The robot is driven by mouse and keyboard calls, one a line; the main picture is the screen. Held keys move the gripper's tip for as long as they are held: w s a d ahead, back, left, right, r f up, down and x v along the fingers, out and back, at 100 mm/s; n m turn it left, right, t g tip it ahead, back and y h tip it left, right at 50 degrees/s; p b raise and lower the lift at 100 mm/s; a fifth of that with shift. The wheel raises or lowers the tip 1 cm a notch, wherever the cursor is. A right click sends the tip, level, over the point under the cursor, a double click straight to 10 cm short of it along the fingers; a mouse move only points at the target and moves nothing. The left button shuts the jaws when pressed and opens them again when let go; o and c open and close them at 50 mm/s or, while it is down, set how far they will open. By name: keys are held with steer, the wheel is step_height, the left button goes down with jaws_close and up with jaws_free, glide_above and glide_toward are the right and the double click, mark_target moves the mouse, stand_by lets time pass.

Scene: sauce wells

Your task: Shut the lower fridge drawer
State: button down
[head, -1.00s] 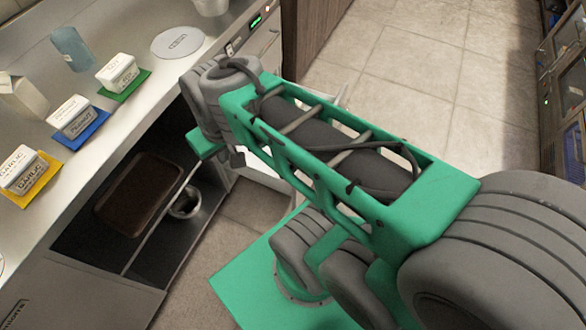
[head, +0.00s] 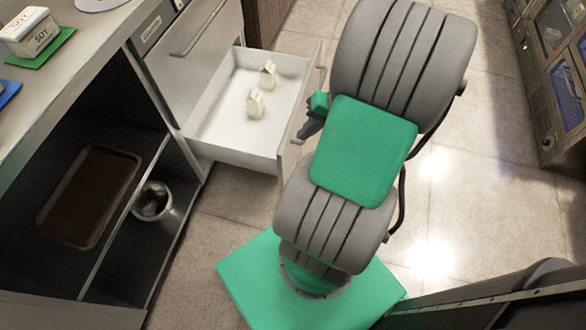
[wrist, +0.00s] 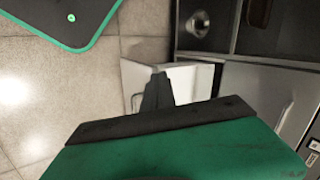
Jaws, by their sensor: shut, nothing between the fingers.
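The lower fridge drawer (head: 225,147) stands pulled out under the steel counter, with a white interior and a metal front. Two small cream cartons, one nearer (head: 255,104) and one farther (head: 268,75), stand inside it. My gripper (head: 304,133) is at the outer side of the drawer's front, close to its handle side, with its fingers shut and empty. I cannot tell whether the fingers touch the front. In the wrist view the dark fingers (wrist: 157,92) overlap the drawer (wrist: 194,78), hiding part of it.
Above the drawer is a closed upper front with a bar handle (head: 196,28). To the left is an open shelf bay with a brown tray (head: 88,197) and a metal pot (head: 152,201). Tiled floor (head: 480,190) is clear to the right; a glass-doored cabinet (head: 555,75) stands beyond.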

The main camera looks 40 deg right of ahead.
steer(key=s+d+f+m+t+b, duration=0.35)
steer(key=d+f, duration=0.25)
steer(key=f, duration=0.2)
steer(key=b, duration=0.5)
glide_toward(283, 155)
steer(key=shift+n+y, duration=0.25)
steer(key=shift+y, duration=0.05)
steer(key=x, duration=0.3)
steer(key=f+x, duration=0.1)
steer(key=x, duration=0.1)
steer(key=shift+s+d, duration=0.15)
steer(key=shift+d, duration=0.2)
steer(key=shift+w+a+r, duration=0.15)
steer(key=shift+w+a, duration=0.15)
steer(key=shift+w, duration=0.15)
